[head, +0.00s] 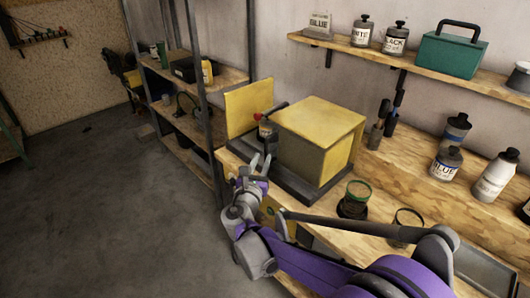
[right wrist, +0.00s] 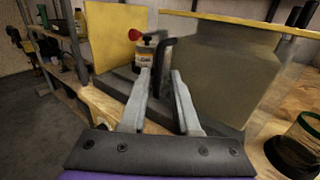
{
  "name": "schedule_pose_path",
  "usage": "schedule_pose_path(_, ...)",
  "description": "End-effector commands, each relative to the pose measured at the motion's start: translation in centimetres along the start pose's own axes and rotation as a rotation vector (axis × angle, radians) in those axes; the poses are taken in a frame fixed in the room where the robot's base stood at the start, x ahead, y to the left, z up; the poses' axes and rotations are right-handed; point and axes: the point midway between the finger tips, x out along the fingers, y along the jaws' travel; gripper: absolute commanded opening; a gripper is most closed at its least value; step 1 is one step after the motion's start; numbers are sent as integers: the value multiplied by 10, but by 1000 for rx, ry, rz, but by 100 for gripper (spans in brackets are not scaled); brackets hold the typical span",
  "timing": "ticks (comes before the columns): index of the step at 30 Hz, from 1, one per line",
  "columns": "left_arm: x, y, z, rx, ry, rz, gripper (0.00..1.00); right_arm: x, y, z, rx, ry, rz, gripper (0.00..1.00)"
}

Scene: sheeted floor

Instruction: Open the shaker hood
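The shaker (head: 316,140) is a box with a yellow top and greyish see-through sides, on a dark base (head: 292,184) at the bench's left end. A yellow upright panel (head: 248,107) stands at its left, apart from the box front. Between them is a labelled can (head: 267,131) with a red knob (right wrist: 135,35) and a dark bent handle (right wrist: 166,50) beside it. My right gripper (head: 262,161) is open and empty just in front of the can; its fingers (right wrist: 163,76) point at the can and handle. What the handle is fixed to is unclear. My left gripper is not in view.
Bottles (head: 447,164) stand farther right. A wall shelf (head: 350,50) is above. A metal rack (head: 205,80) stands left; the floor (head: 90,210) there is clear.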

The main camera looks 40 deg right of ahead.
Motion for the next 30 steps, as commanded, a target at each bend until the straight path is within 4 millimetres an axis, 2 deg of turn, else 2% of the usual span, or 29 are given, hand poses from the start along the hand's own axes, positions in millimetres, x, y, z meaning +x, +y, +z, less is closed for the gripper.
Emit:
schedule_pose_path(3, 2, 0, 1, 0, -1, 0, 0, -20, 1, 0, 1, 1, 3, 30)
schedule_pose_path(7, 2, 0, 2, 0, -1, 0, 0, -32, 0, 0, 0, 0, 1, 30)
schedule_pose_path(26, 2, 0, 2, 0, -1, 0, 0, -36, -1, 0, 5, 2, -1, 30)
schedule_pose_path(30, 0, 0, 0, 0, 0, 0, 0, -45, -11, -7, 144, 71, -21, 30)
